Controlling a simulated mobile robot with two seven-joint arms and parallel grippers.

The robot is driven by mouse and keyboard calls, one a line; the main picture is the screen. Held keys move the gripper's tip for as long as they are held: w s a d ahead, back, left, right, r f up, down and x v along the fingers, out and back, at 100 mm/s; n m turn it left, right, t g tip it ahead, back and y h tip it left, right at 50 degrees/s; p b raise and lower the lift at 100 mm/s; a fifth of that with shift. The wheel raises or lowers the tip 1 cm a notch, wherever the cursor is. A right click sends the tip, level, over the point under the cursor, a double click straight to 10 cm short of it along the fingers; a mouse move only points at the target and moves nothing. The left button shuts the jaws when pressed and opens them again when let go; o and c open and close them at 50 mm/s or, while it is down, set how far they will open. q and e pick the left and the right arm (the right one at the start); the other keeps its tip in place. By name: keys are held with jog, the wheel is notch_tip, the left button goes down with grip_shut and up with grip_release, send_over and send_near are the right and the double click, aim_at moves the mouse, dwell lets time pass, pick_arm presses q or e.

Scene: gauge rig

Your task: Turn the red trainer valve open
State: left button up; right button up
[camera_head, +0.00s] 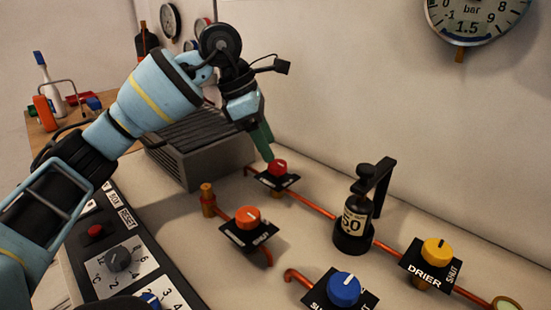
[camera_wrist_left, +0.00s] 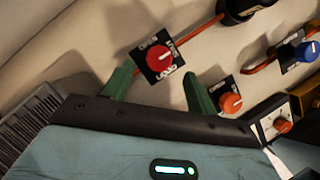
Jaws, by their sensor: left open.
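The red trainer valve (camera_head: 277,168) is a red knob on a black label plate, set on a copper pipe near the back wall. In the left wrist view, the red valve (camera_wrist_left: 160,59) shows a pale pointer line and lettering on its plate. My left gripper (camera_head: 266,152) has green fingers pointing down at the knob from above. In the left wrist view, the left gripper (camera_wrist_left: 158,84) is open and empty. The knob lies just beyond the fingertips, roughly between them in the picture; I cannot tell whether they touch. My right gripper is not in view.
An orange valve (camera_head: 248,217), a blue valve (camera_head: 343,289) and a yellow valve (camera_head: 437,251) stand on the panel. A black weight post (camera_head: 353,222) rises right of the red valve. A grey ribbed box (camera_head: 190,152) stands left of it. A control box (camera_head: 128,258) lies at front left.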

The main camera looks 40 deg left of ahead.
aim_at(277, 163)
pick_arm(q)
jog(key=x, duration=0.3)
jog(key=shift+w+d+f, duration=0.1)
jog(key=shift+w+f, duration=0.05)
jog(key=shift+f, duration=0.2)
jog(key=shift+w+d+f+b, duration=0.15)
jog(key=shift+f+b, duration=0.15)
jog(key=shift+f, duration=0.15)
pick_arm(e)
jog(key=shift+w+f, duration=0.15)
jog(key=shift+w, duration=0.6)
pick_arm(q)
jog(key=c, duration=1)
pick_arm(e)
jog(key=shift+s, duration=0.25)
